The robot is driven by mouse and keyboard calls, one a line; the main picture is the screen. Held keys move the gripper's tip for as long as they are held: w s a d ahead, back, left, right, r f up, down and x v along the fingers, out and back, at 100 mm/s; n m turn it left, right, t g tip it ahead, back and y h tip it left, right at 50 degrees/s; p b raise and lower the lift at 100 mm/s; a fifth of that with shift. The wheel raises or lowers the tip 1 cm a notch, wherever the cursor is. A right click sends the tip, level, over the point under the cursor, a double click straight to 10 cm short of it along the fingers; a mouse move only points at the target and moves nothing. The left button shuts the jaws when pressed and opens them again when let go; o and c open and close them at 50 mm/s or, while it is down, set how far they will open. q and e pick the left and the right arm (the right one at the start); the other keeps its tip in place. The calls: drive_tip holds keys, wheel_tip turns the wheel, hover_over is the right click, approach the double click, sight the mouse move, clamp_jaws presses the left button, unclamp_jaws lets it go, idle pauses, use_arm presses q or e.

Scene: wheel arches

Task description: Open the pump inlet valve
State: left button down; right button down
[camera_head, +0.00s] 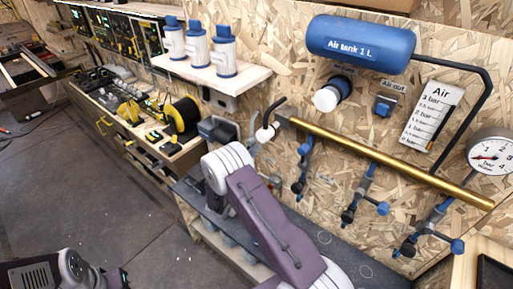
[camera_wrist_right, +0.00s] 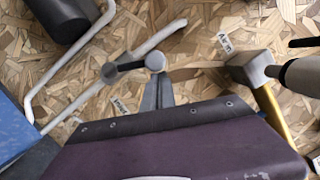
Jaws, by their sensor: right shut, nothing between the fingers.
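In the right wrist view, a thin grey pipe (camera_wrist_right: 75,105) runs slantwise across the chipboard wall. A dark handle (camera_wrist_right: 128,68) with rounded grey ends lies against it, beside a small label that I cannot read fully; it appears to be the pump inlet valve. My right gripper (camera_wrist_right: 160,85) shows as narrow grey fingers, shut and empty, pointing at the handle's right end. I cannot tell whether they touch it. In the head view my white and purple right arm covers this area and hides the fingers. My left gripper is not clearly in view.
A brass pipe (camera_head: 390,155) with several blue-handled valves (camera_head: 364,190) crosses the wall. A blue air tank (camera_head: 361,38), a gauge (camera_head: 490,152) and a shelf (camera_head: 225,75) with white-blue canisters are above. A tool bench (camera_head: 120,110) stands left. The floor (camera_head: 90,190) is open.

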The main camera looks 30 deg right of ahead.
sight(249, 142)
drive_tip(key=shift+w+a+r+n+p, duration=0.15)
drive_tip(key=shift+w+r+n+p, duration=0.25)
drive_tip(key=shift+r+n+p, duration=0.4)
drive_tip(key=shift+w+a+r+n+y+p, duration=0.1)
drive_tip(key=shift+w+a+n+y+p, duration=0.15)
drive_tip(key=shift+n, duration=0.25)
drive_tip(key=shift+w+n+y+p, duration=0.15)
drive_tip(key=shift+w+n+y, duration=0.15)
drive_tip(key=shift+n, duration=0.2)
drive_tip(key=shift+w+a+r, duration=0.1)
drive_tip(key=shift+w, duration=0.2)
